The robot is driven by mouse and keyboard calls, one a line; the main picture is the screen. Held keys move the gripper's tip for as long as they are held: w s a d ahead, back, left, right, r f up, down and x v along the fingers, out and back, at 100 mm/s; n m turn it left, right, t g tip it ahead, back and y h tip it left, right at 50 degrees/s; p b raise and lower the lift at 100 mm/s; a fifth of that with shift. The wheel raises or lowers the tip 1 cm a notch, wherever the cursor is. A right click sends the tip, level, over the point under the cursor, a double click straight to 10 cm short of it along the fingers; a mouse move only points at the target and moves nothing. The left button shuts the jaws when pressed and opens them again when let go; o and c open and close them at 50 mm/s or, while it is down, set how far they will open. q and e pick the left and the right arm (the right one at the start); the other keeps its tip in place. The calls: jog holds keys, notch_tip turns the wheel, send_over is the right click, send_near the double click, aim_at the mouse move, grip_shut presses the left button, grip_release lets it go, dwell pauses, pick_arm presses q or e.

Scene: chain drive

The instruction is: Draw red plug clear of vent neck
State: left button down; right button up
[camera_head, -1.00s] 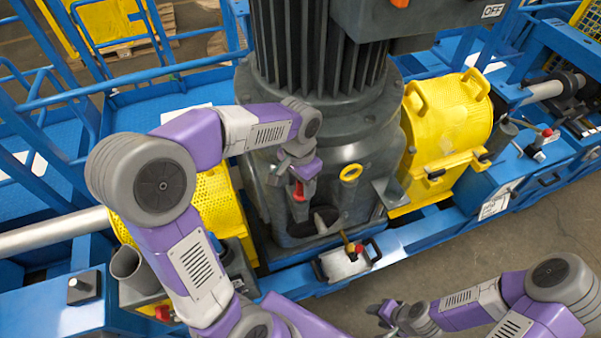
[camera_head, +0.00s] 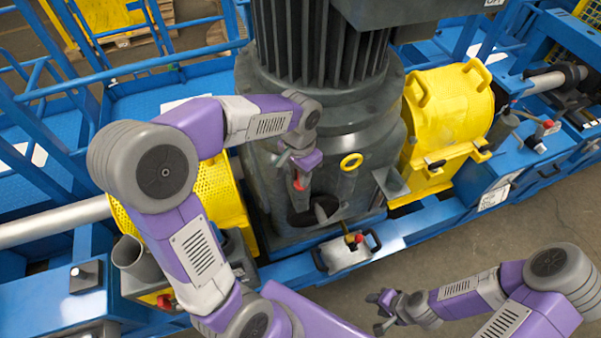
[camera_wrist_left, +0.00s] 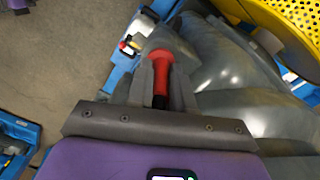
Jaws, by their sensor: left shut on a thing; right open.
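The red plug (camera_wrist_left: 160,75) has a rounded red head and a dark lower end. In the left wrist view it sits between the two grey fingers of my left gripper (camera_wrist_left: 158,85), which is shut on it. In the head view the plug (camera_head: 298,184) is a small red spot at my left gripper (camera_head: 300,182), in front of the grey machine housing. I cannot make out the vent neck or whether the plug touches it. My right gripper (camera_head: 381,312) is open and empty at the lower right, over the floor.
The large grey motor housing (camera_head: 345,140) stands behind my left gripper, with a yellow ring (camera_head: 351,162) on it. A yellow guard (camera_head: 447,115) is to the right. A grey block with a red-tipped lever (camera_head: 345,254) sits on the blue frame below.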

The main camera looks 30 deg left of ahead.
pick_arm(q)
jog(key=shift+r+p, duration=3.7)
jog(key=shift+r, duration=0.75)
